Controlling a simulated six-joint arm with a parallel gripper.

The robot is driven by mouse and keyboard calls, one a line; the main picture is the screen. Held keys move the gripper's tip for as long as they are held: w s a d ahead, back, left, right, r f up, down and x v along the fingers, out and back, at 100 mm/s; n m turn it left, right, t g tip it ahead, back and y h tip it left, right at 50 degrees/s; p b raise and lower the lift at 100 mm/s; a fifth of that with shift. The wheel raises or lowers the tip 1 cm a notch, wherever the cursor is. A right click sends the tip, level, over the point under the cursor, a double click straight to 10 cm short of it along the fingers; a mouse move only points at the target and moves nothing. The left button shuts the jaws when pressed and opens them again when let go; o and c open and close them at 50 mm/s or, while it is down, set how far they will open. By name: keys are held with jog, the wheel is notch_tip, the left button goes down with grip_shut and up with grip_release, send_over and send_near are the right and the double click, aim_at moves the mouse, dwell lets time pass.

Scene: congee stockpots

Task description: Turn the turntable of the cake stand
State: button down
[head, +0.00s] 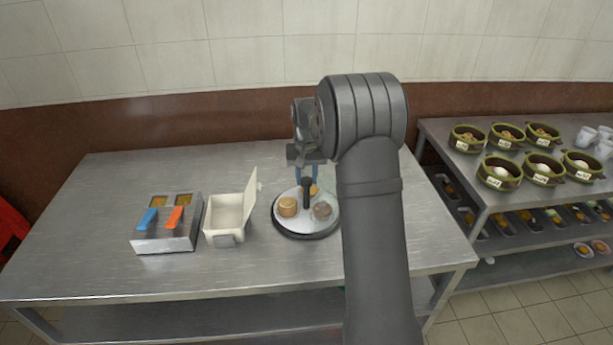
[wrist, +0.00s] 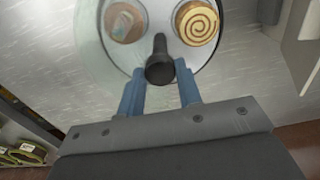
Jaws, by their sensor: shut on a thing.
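The cake stand's round pale turntable (head: 304,223) sits on a dark base on the steel table. Small round cakes stand on it, including a tan one (head: 288,207) and a greyish one (head: 321,211), with another partly hidden behind. A black upright handle (head: 306,190) stands among the cakes. My gripper (head: 306,174) points down at it with blue fingers. A spiral-topped cake (wrist: 197,23) and a brownish cake (wrist: 124,22) show on either side there. My arm stands close along the turntable's right edge in the head view.
A white box (head: 227,213) with its lid raised stands just left of the stand. Further left is a steel container (head: 165,237) with blue and orange handles. A side table at the right holds several green bowls (head: 499,172). The table's front left is clear.

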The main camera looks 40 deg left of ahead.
jog(key=shift+n, duration=7.6)
jog(key=c, duration=1)
grip_release()
